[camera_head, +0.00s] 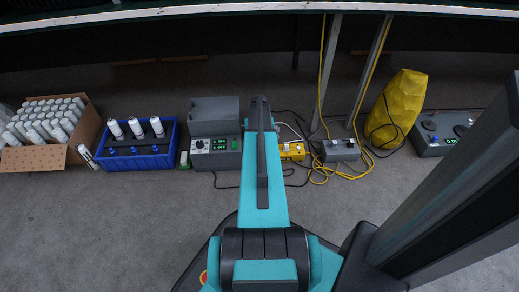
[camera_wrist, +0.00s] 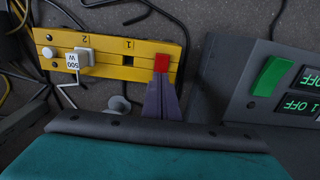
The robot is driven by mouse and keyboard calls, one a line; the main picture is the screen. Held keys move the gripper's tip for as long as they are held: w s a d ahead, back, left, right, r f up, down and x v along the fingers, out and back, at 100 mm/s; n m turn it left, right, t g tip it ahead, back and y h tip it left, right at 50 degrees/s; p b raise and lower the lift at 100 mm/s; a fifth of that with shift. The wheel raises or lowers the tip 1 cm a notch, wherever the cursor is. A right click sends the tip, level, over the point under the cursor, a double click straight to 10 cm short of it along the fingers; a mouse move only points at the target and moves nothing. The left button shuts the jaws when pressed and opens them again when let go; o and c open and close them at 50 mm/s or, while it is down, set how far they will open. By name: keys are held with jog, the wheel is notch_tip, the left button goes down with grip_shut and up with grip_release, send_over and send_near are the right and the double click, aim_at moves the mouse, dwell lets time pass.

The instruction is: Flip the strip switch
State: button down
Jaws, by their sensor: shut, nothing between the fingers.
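The yellow power strip (camera_wrist: 110,52) lies across the upper left of the wrist view, with sockets marked 1 and 2. A white plug tagged 500 W (camera_wrist: 84,60) sits at the socket marked 2, and the socket marked 1 looks empty. The red strip switch (camera_wrist: 161,62) is at the strip's right end. My gripper (camera_wrist: 160,82) is shut and empty, its tips right at the lower edge of the red switch; I cannot tell whether they touch. In the head view the strip (camera_head: 292,151) shows just right of my arm, which hides its left part.
A grey control box (camera_head: 215,145) with a green rocker (camera_wrist: 271,76) and displays reading OFF stands left of my arm. A blue crate (camera_head: 140,161), a cardboard box (camera_head: 75,151), a grey switch box (camera_head: 341,150), a yellow bag (camera_head: 400,105) and loose cables lie around. The front floor is clear.

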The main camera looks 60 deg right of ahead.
notch_tip(320, 180, up, 6)
jog(key=p, duration=0.4)
jog(key=shift+f, duration=0.25)
dwell(0.7)
